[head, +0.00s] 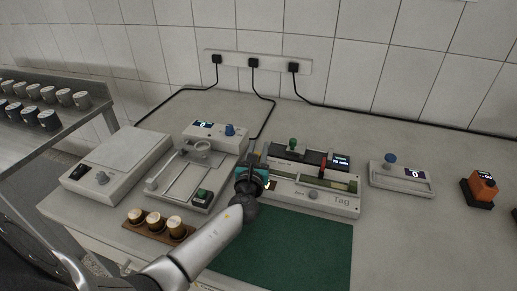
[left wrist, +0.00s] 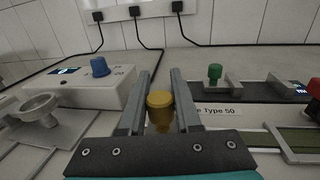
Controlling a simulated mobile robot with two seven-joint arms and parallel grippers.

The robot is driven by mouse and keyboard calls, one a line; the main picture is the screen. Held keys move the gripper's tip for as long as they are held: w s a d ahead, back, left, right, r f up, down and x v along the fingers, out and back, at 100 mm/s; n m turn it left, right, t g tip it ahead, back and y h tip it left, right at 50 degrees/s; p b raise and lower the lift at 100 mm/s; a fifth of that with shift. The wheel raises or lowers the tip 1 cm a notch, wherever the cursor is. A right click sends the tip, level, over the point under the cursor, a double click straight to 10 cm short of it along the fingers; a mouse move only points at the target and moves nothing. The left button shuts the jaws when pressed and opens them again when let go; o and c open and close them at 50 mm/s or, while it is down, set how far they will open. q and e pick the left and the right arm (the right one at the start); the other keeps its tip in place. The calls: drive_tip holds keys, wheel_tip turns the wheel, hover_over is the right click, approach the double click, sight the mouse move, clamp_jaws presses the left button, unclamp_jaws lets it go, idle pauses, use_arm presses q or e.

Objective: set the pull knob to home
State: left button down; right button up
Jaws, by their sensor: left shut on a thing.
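A yellow-brass knob (left wrist: 160,108), which looks like the pull knob, sits between the two fingers of my left gripper (head: 255,163) in the left wrist view. My left gripper is shut on it at the left end of the long white device (head: 313,198) marked "Tag". The knob is hidden behind the gripper in the head view. The device also carries a green knob (head: 292,144), a red lever (head: 322,168) and a small display (head: 342,160). My right gripper is not in view.
A white unit with a blue knob (head: 230,129) stands close left of the gripper. A green mat (head: 290,250) is bare in front. Another blue-knobbed box (head: 401,179) and an orange block (head: 483,186) stand right.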

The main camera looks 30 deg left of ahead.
use_arm(q)
drive_tip(key=d, duration=0.3)
drive_tip(key=w+d, duration=0.1)
drive_tip(key=d, duration=0.2)
drive_tip(key=w+d, duration=0.1)
drive_tip(key=d, duration=0.2)
drive_tip(key=shift+d, duration=0.1)
drive_tip(key=c, duration=0.6)
unclamp_jaws()
drive_tip(key=shift+d, duration=0.1)
drive_tip(key=shift+s, duration=0.35)
drive_tip(key=p+v, duration=0.2)
drive_tip(key=v, duration=1.2)
drive_tip(key=shift+s+d, duration=0.1)
drive_tip(key=shift+s, duration=0.1)
